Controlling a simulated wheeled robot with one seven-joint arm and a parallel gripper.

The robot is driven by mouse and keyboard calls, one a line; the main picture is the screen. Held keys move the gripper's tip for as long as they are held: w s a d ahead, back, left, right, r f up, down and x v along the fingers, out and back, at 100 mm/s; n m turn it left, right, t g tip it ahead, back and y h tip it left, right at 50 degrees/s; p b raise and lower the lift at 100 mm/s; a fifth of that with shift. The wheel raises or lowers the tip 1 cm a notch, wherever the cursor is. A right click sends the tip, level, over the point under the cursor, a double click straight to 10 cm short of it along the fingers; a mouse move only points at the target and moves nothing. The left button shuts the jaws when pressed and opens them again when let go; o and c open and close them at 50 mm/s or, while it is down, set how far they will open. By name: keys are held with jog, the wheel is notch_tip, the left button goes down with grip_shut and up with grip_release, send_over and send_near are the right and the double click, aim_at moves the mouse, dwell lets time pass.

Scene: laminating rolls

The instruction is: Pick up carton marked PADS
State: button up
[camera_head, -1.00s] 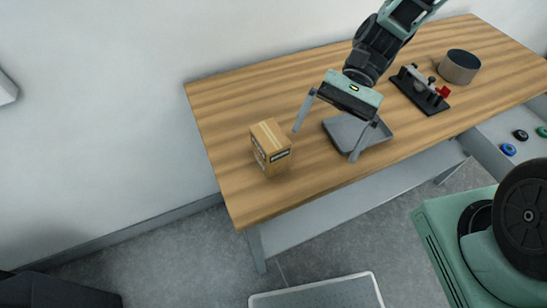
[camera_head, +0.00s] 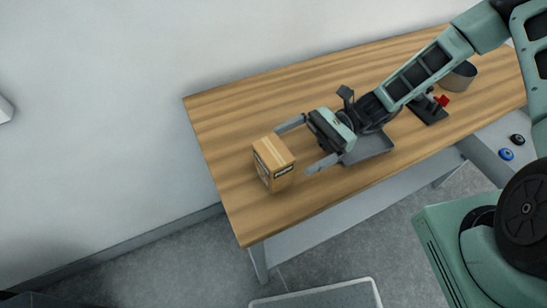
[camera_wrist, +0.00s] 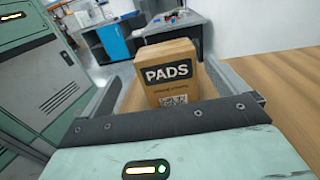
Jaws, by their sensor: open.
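The carton marked PADS (camera_head: 273,164) is a brown box standing upright near the left end of the wooden table. In the wrist view the carton (camera_wrist: 168,75) faces me, with its dark PADS label and a printed code below it. My gripper (camera_head: 291,147) is open and points left at the carton from its right side. In the wrist view my fingers (camera_wrist: 168,92) lie to either side of the carton, with the box ahead between them. I cannot tell whether either finger touches it.
A grey tray (camera_head: 371,148) lies under my wrist. The table (camera_head: 230,110) is bare behind the carton.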

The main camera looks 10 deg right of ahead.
aim_at(261, 160)
jog(key=x, duration=0.3)
jog(key=a+p, duration=0.2)
jog(key=a, duration=0.2)
jog(key=shift+s+r+p, duration=0.35)
jog(key=shift+p, duration=0.05)
jog(key=shift+s+a+f, duration=0.15)
jog(key=shift+s+a, duration=0.05)
jog(key=shift+a, duration=0.35)
jog(key=c, duration=1.3)
